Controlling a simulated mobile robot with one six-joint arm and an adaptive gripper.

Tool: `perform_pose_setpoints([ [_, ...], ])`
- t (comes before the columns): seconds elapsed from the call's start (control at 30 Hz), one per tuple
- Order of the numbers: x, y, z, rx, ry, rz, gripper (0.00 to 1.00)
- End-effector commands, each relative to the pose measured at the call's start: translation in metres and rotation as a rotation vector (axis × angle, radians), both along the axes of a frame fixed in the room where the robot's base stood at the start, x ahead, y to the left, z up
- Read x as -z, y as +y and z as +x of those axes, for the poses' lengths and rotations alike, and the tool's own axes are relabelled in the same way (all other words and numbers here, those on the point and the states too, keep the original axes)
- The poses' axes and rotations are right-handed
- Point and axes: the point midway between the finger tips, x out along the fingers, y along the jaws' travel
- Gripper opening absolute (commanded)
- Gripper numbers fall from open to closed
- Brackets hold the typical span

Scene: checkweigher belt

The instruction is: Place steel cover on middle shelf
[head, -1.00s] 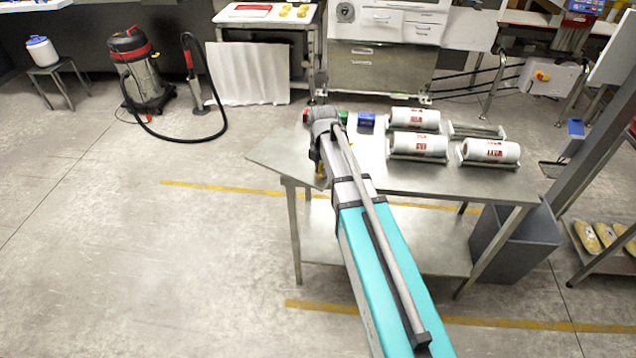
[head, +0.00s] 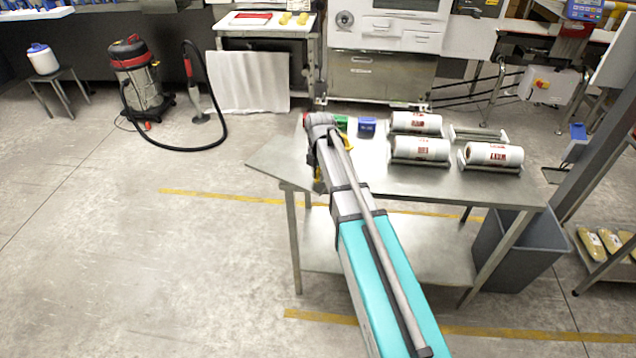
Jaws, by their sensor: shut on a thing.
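A flat grey steel sheet, which looks like the steel cover (head: 272,165), juts out left of the steel table's left end, roughly level with its top. My gripper (head: 318,178) is mostly hidden behind my arm; only small yellow and dark parts show beside the sheet's right end. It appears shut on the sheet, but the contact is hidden. A rack at the right edge is partly in view, with one shelf (head: 592,268) showing; I cannot tell whether this is the middle shelf.
The steel table (head: 440,187) carries white printed rolls (head: 421,148) on holders, an empty holder (head: 478,133) and a blue box (head: 367,126). A grey bin (head: 520,250) stands under its right end. A vacuum cleaner (head: 140,80) stands at back left. The left floor is clear.

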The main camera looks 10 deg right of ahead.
Motion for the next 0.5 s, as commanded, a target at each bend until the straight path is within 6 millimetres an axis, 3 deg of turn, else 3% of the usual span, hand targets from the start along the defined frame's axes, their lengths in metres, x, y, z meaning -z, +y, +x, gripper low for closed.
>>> perform_pose_setpoints([
  [0.23, 0.014, 0.000, 0.010, 0.000, -0.002, 0.001, 0.00],
  [0.5, 0.034, 0.000, 0.008, 0.000, -0.002, 0.001, 0.00],
])
